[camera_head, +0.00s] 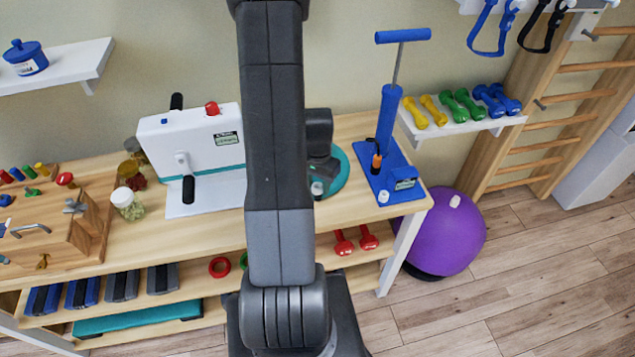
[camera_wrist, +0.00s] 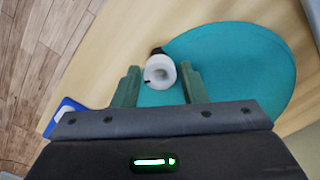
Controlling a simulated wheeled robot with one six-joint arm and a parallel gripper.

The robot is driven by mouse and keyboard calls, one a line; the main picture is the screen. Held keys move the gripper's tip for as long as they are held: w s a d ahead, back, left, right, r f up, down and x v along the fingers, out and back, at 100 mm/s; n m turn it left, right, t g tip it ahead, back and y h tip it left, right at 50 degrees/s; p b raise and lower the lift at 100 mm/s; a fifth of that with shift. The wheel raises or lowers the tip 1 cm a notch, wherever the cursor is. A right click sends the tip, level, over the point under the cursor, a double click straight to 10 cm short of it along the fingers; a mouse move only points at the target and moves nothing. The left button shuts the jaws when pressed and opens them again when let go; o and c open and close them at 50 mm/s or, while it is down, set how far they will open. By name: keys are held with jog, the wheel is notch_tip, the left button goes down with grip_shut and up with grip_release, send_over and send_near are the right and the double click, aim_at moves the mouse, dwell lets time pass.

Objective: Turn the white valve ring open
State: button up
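The white valve ring (camera_wrist: 159,73) shows in the wrist view at the edge of a flat teal disc (camera_wrist: 235,65) on the wooden table. A small dark piece shows beside the ring. My gripper (camera_wrist: 160,69) is open, with one green finger left of the ring and the other right of it. A gap shows on the left; on the right the finger looks close, and I cannot tell if it touches. In the head view the ring (camera_head: 317,188) is small beside my dark wrist, and my arm hides part of the disc (camera_head: 337,178).
A blue hand pump (camera_head: 389,150) stands right of the disc. A white machine with black handles (camera_head: 200,146) stands to the left. Jars (camera_head: 128,203) and a wooden board with fittings (camera_head: 55,235) lie further left. A purple ball (camera_head: 450,235) rests on the floor.

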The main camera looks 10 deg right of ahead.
jog(key=c, duration=0.7)
jog(key=shift+f+n+b, duration=0.1)
jog(key=shift+n+b, duration=0.3)
jog(key=shift+b, duration=0.05)
jog(key=n+b, duration=0.2)
jog(key=shift+n, duration=0.4)
jog(key=n+b, duration=0.2)
jog(key=n, duration=0.1)
jog(key=shift+n, duration=0.4)
jog(key=n+b, duration=0.2)
jog(key=n, duration=0.3)
jog(key=shift+b, duration=0.3)
jog(key=n+b, duration=0.1)
jog(key=n, duration=0.5)
jog(key=shift+b, duration=0.3)
